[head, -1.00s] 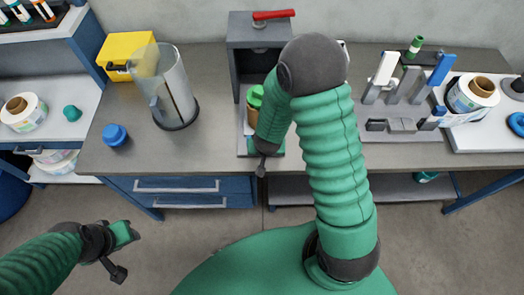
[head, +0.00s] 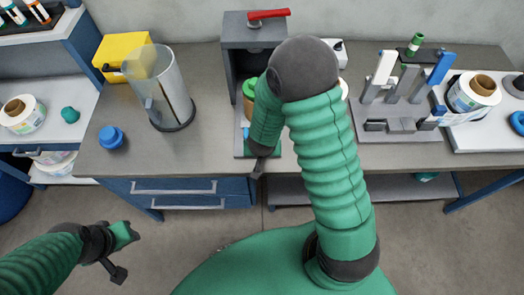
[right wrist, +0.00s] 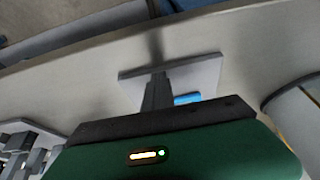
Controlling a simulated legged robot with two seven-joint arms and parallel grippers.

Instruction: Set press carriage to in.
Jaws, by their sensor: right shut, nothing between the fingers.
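The press (head: 236,62) is a grey frame with a red handle (head: 268,14) on top, at the back middle of the bench. A jar with a green lid (head: 248,88) stands in its mouth, partly hidden by my right arm. The light base plate (head: 239,146) runs out in front, with a small blue part (head: 245,132) on it. The plate (right wrist: 205,74) and blue part (right wrist: 187,99) also show in the right wrist view. My right gripper (head: 257,170) is shut and empty at the plate's front end; contact is unclear. My left gripper (head: 122,254) hangs in front of the bench.
A clear cylinder (head: 165,90), a yellow box (head: 118,52) and a blue cap (head: 112,137) stand left of the press. A grey fixture (head: 400,128) and a label reel (head: 474,92) stand to the right.

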